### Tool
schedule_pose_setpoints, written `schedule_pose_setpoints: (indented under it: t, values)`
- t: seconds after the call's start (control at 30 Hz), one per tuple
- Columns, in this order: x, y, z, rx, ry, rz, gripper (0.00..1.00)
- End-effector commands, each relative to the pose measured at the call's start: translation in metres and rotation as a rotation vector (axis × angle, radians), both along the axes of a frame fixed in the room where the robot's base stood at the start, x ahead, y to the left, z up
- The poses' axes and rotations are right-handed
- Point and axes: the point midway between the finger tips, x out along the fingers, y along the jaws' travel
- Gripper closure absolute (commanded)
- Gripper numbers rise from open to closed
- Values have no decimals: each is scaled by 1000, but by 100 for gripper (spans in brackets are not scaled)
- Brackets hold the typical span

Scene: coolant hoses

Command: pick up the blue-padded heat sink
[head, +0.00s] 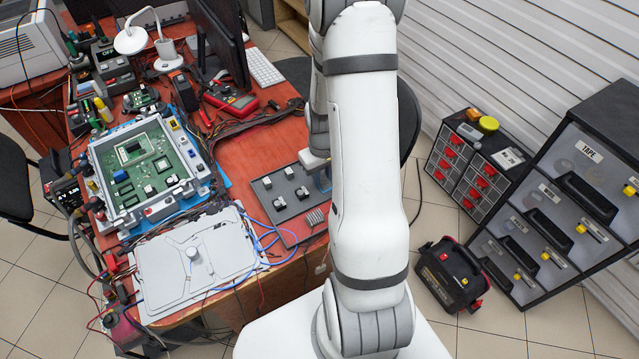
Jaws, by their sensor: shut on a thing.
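A dark grey tray (262,216) lies on the red-brown workbench. Several small light parts that look like heat sinks stand on it, one of them at its left (267,183) and one near its front (279,203). A finned silver block (315,217) sits at its right front. My gripper (323,182) is low over the tray's right side, mostly hidden behind my arm. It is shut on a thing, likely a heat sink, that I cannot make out. Something blue shows there, but I cannot tell whether it is a pad. No blue pad is clear on the visible parts.
An open housing with a green circuit board (140,166) stands left on the bench. A grey cover plate (160,258) lies in front of it, with blue hoses (262,238) beside it. A monitor (222,42) and red meter (231,98) are behind. Drawer cabinets (560,200) stand right.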

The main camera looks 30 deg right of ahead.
Motion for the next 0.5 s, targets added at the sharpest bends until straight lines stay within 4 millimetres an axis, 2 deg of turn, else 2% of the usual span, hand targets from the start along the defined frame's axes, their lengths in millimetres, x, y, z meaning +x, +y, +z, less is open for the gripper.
schedule_pose_setpoints:
  t: [0.17,0.27,0.5]
  values:
    - [0,0,1,0,-1,0,99]
    - [1,-1,9,-1,-3,-1,99]
    - [1,-1,52,-2,-5,-1,99]
